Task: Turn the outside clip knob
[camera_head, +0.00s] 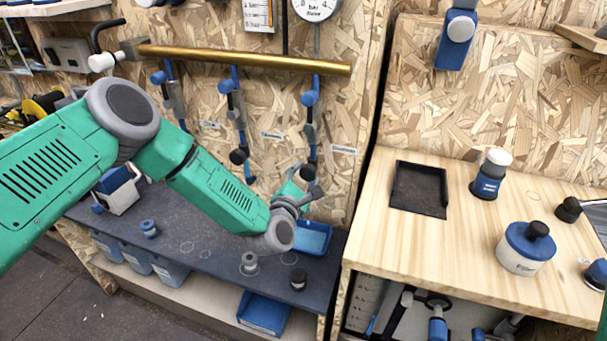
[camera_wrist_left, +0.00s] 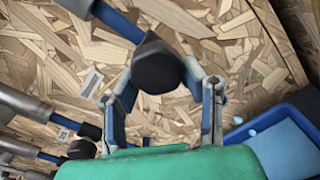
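Three blue-and-grey clips hang from a brass rail (camera_head: 245,59) on the chipboard wall. The rightmost clip (camera_head: 309,110) hangs by a label that seems to read Outside. My left arm reaches across to the lower end of this clip. My left gripper (camera_head: 299,190) is at its black knob (camera_head: 307,172), partly hidden by the wrist. In the left wrist view, the dark knob (camera_wrist_left: 157,66) sits between the two fingertips of my open left gripper (camera_wrist_left: 160,84). Whether the fingers touch it, I cannot tell. My right gripper is out of view.
The other two clips (camera_head: 236,115) hang to the left. Below are a dark shelf (camera_head: 215,262) with small knobs and a blue bin (camera_head: 313,238), close to my gripper. A wooden table (camera_head: 450,250) at right holds a black tray (camera_head: 420,189) and a round lidded pot (camera_head: 525,248).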

